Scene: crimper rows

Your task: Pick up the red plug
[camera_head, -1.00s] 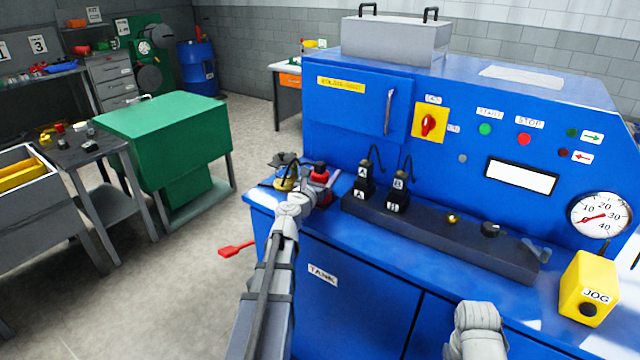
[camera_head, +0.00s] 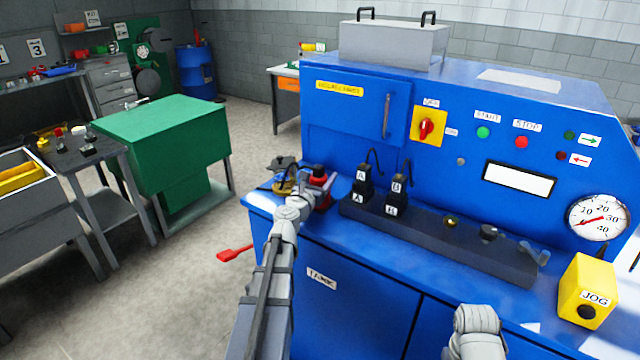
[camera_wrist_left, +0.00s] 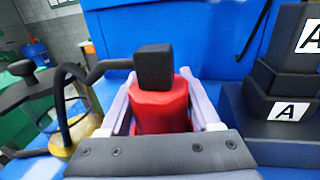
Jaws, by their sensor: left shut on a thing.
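The red plug (camera_wrist_left: 160,107) stands upright in the middle of the left wrist view, with a black block on top and a black cable running left from it. My left gripper (camera_wrist_left: 163,115) is shut on it, one pale finger on each side. In the head view the red plug (camera_head: 318,171) shows at the left end of the blue machine's top, with my left gripper (camera_head: 320,186) around it. The plug's lower part is hidden by the gripper, so I cannot tell whether it touches the surface. Only a grey part of my right arm shows, low in the head view.
A dark rail (camera_head: 440,238) right of the plug carries black connectors marked A (camera_head: 362,185) and B (camera_head: 396,192). A yellow-based item with a black knob (camera_wrist_left: 75,125) stands close on the left. A yellow JOG box (camera_head: 588,290) is at far right.

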